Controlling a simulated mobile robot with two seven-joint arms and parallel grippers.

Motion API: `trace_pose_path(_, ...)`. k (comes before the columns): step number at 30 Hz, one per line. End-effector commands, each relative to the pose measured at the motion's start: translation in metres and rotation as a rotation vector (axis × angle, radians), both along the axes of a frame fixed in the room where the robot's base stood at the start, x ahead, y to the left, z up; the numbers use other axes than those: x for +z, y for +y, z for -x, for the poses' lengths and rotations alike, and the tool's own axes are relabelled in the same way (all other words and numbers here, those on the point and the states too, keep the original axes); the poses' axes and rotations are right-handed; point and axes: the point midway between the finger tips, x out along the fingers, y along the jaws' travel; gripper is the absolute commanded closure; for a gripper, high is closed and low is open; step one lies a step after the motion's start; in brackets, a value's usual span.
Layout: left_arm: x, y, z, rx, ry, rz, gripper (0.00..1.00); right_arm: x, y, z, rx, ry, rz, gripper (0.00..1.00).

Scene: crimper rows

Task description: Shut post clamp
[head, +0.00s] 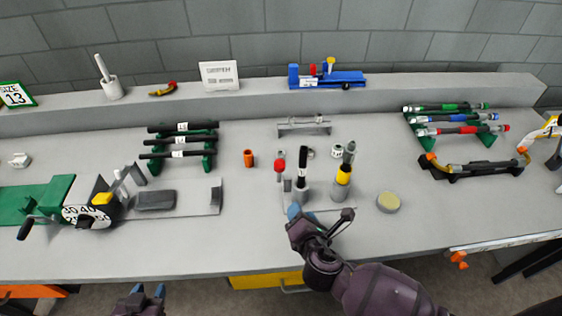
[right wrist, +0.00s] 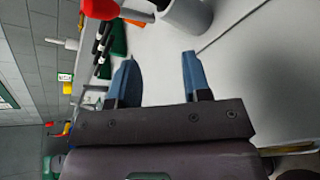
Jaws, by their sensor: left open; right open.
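A grey plate (head: 328,209) near the table's front edge carries upright posts. One is a light post with a black top (head: 302,178); another is a grey and yellow post (head: 345,172). A red-knobbed lever (head: 279,165) stands upright beside the black-topped post. I cannot tell for sure which parts form the post clamp. My right gripper (head: 294,211) is open and empty just in front of the black-topped post. The right wrist view shows its spread fingers (right wrist: 160,80), with a red knob (right wrist: 101,9) and a grey cylinder (right wrist: 184,14) beyond. My left gripper (head: 148,292) is open at the bottom edge, away from the table.
A gauge device (head: 86,215) and green plate stand at left. Racks with black (head: 181,141) and coloured hoses (head: 458,130) stand behind. The front strip between gauge and posts is clear.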

Motion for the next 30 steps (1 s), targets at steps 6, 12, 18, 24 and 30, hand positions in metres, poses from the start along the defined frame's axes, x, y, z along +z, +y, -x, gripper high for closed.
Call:
trace_pose_path(6, 0.000, 0.000, 0.003, 0.001, 0.010, 0.001, 0.57, 0.034, 0.016, -0.020, 0.152, -0.281, 0.543, 0.56)
trace_pose_path(12, -0.001, -0.001, 0.004, 0.002, 0.012, 0.004, 0.57, 0.046, 0.020, -0.026, 0.184, -0.401, 0.748, 0.56)
trace_pose_path(18, 0.001, -0.001, 0.004, 0.003, 0.012, 0.004, 0.57, 0.048, 0.024, -0.041, 0.187, -0.413, 0.768, 0.56)
trace_pose_path(24, 0.004, -0.001, 0.004, 0.003, 0.012, 0.004, 0.57, 0.049, 0.029, -0.075, 0.186, -0.412, 0.766, 0.56)
trace_pose_path(30, 0.006, -0.001, 0.005, 0.003, 0.014, 0.004, 0.57, 0.048, 0.034, -0.107, 0.186, -0.411, 0.764, 0.56)
